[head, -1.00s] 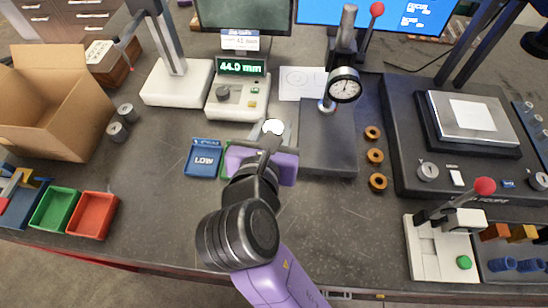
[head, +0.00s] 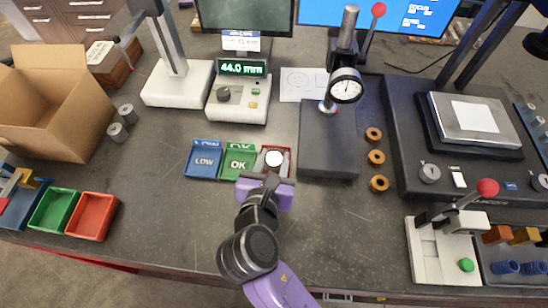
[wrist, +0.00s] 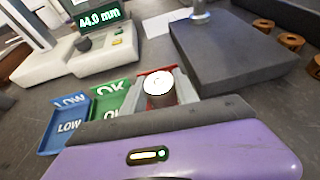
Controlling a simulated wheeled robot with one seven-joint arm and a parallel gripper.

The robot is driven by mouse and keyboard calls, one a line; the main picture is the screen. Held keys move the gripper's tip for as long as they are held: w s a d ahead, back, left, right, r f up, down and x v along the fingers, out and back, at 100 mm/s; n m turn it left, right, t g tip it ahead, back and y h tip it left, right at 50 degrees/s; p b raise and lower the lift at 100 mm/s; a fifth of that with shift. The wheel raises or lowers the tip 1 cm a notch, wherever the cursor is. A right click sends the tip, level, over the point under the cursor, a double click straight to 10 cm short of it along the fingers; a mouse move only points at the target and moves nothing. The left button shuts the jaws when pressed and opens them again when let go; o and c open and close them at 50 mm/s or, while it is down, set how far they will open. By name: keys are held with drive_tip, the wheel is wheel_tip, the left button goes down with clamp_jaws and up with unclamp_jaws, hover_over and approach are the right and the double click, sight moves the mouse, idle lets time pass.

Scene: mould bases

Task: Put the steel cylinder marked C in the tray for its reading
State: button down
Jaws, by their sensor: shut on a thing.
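My gripper (head: 274,163) is shut on a steel cylinder (head: 274,158) with a bright white top. It also shows between the fingers in the wrist view (wrist: 158,88); its letter is too small to read. The cylinder is upright over or in the red tray (head: 290,148); I cannot tell whether it touches the tray floor. The red tray's label is hidden by the gripper. The green tray marked OK (head: 238,173) and the blue tray marked LOW (head: 203,172) stand to its left. The gauge display (head: 242,68) reads 44.0 mm.
A dial gauge stand (head: 328,150) is close to the right of the red tray. Two other steel cylinders (head: 117,132) stand by the cardboard box (head: 55,105) at left. Several copper-coloured rings (head: 376,157) lie right of the stand. The front middle bench is clear.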

drive_tip(key=c, duration=0.9)
unclamp_jaws()
drive_tip(key=shift+f, duration=0.1)
drive_tip(key=shift+s+r, duration=0.2)
drive_tip(key=v, duration=1.1)
drive_tip(key=shift+s+a+r+b, duration=0.15)
drive_tip(key=shift+s+r+b, duration=0.05)
drive_tip(key=shift+s+b, duration=0.1)
